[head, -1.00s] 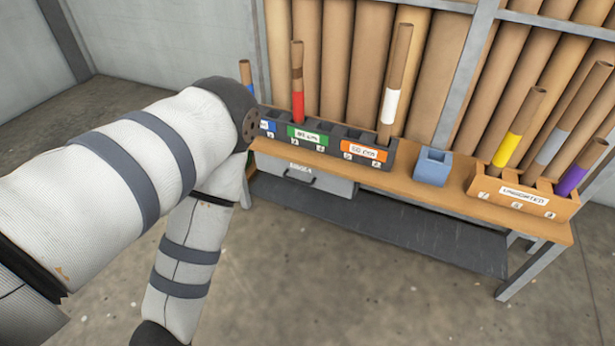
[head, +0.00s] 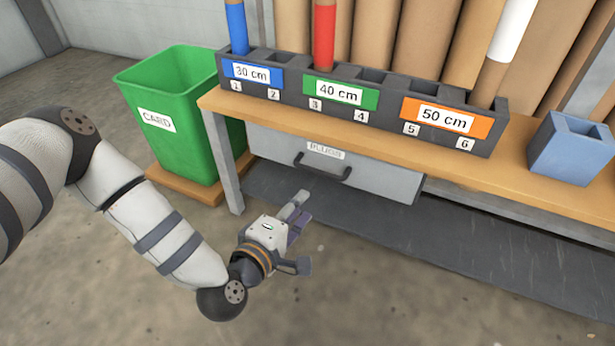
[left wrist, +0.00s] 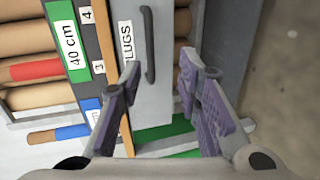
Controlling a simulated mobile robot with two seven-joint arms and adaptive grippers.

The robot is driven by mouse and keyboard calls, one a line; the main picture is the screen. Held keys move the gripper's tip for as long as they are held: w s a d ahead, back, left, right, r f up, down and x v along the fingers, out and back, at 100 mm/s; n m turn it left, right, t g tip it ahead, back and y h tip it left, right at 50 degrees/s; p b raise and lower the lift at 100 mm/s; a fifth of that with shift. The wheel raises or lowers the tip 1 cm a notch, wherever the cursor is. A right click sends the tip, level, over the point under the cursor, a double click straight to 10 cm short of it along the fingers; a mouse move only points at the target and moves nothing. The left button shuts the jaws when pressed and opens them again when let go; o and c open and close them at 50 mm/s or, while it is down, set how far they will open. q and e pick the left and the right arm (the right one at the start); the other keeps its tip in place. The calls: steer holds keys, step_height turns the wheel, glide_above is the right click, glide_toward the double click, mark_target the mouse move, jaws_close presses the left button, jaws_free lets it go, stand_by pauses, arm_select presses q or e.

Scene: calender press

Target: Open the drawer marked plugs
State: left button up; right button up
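The drawer (head: 385,184) hangs under the wooden bench. It has a grey front, a label reading "PLUGS" and a dark bar handle (head: 322,168); it looks shut. My left gripper (head: 300,236) is open and empty, low in front of the drawer and apart from the handle. In the left wrist view, the open fingers (left wrist: 160,72) point towards the drawer front (left wrist: 158,100), with the handle (left wrist: 149,45) beyond the fingertips, roughly between them. My right gripper is out of view.
The bench (head: 228,105) carries a dark rack (head: 345,112) marked 30, 40 and 50 cm with tubes, and a blue box (head: 572,150). A green bin (head: 190,85) marked CARD stands left of the bench. A dark lower shelf (head: 450,248) lies below the drawer. Floor in front is open.

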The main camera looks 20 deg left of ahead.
mark_target(318, 173)
arm_select(q)
steer(key=shift+t, duration=0.3)
steer(key=b+x, duration=0.1)
steer(key=x, duration=0.3)
steer(key=a+b+x, duration=0.1)
steer(key=b+x, duration=0.1)
steer(key=x, duration=0.2)
steer(key=b+x, duration=0.2)
steer(key=x, duration=0.2)
steer(key=shift+w+a+r, duration=0.2)
steer(key=shift+w+r, duration=0.15)
steer(key=shift+r, duration=0.05)
steer(key=shift+w, duration=0.25)
steer(key=shift+r, duration=0.1)
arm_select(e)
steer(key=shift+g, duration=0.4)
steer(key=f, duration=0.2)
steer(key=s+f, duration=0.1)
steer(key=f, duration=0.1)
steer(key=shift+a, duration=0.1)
arm_select(q)
steer(key=shift+c, duration=0.6)
jaws_close()
